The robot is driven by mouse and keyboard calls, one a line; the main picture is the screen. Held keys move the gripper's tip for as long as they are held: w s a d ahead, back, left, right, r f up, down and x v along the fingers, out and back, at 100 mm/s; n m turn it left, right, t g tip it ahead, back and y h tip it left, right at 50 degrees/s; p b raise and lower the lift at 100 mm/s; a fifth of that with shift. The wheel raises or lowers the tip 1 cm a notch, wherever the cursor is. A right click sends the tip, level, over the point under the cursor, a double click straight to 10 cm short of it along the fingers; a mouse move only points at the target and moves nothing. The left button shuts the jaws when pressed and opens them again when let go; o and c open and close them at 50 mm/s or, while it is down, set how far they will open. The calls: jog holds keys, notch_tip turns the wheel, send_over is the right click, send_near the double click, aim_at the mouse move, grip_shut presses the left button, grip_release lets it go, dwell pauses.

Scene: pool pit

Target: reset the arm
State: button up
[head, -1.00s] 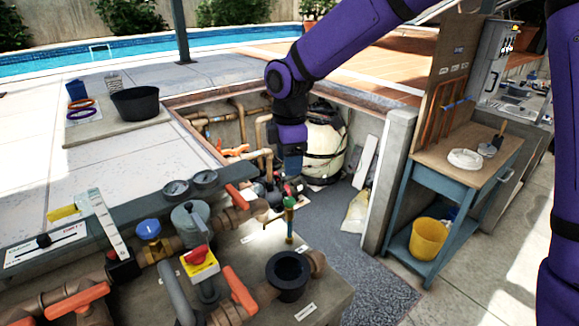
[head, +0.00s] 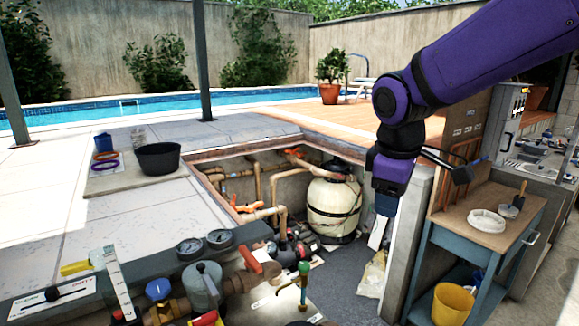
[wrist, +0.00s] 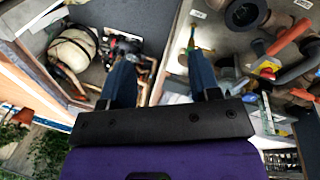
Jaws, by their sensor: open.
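My gripper (head: 387,206) hangs from my purple arm at the right of the head view, pointing down in front of the concrete post beside the pit. In the wrist view my gripper (wrist: 160,75) shows two blue fingers spread apart with nothing between them. Below and beyond the fingers lie the pit floor and the pipe bench. No object is held.
The pit holds a cream filter tank (head: 334,208) and brown pipes. A workbench (head: 470,205) with a white dish and a yellow bucket (head: 453,303) stands at right. A valve bench with gauges (head: 190,247) is in front. A black tub (head: 158,158) sits at left.

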jog(key=s+d+r+m+t, duration=0.1)
jog(key=s+d+m, duration=0.4)
jog(key=s, duration=0.4)
jog(key=s+d+r+m+t+y, duration=0.1)
jog(key=s+d+r+m, duration=0.1)
jog(key=s+d+m, duration=0.4)
jog(key=s+d, duration=0.1)
jog(key=s, duration=0.1)
jog(key=shift+s+d+r+t, duration=0.15)
jog(key=shift+s+r+t, duration=0.1)
jog(key=shift+s+t, duration=0.15)
